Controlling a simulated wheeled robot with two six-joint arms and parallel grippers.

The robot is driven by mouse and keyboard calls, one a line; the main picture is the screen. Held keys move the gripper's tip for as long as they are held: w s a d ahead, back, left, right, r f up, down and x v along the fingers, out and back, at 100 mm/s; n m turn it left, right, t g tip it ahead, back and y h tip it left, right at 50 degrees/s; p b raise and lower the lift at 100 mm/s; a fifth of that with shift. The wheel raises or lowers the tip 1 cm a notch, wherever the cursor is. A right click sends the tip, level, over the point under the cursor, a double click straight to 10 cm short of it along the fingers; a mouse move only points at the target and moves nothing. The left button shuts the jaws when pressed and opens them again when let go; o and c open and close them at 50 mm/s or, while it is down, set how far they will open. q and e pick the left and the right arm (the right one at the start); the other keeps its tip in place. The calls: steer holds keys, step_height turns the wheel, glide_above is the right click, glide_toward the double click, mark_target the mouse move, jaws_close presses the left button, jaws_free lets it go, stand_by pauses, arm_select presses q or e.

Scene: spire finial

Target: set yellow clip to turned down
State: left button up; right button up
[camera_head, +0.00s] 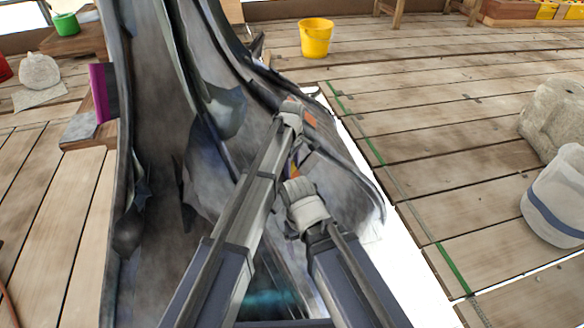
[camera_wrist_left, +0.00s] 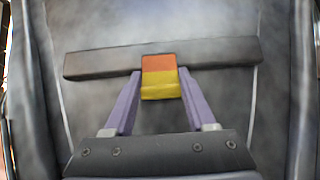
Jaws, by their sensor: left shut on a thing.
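The yellow clip (camera_wrist_left: 160,91) is a small block in the left wrist view, with an orange upper part and a yellow lower part. It sits at the middle of a long dark bar (camera_wrist_left: 95,63) on a grey, smoky-patterned surface. My left gripper (camera_wrist_left: 160,85) is shut on the clip, one lavender finger on each side. I cannot tell whether the clip is turned down. In the head view my arms cover much of this spot, and I cannot make out the clip surely. My right gripper's fingers are not clearly visible there.
The tall grey spire (camera_head: 150,200) fills the middle left of the head view, with flared, uneven sides. A yellow bucket (camera_head: 316,38) stands behind it on the planks. A pale bucket (camera_head: 556,195) and a stone (camera_head: 557,118) stand at right.

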arm_select(q)
jaws_close()
steer(key=shift+w+a+f+g+h+b, duration=0.3)
steer(key=shift+g+h+b, duration=0.1)
steer(key=shift+h, duration=0.2)
steer(key=shift+a+g+h, duration=0.2)
steer(key=shift+g+h, duration=0.2)
steer(key=shift+h, duration=0.2)
steer(key=o, duration=1.1)
jaws_free()
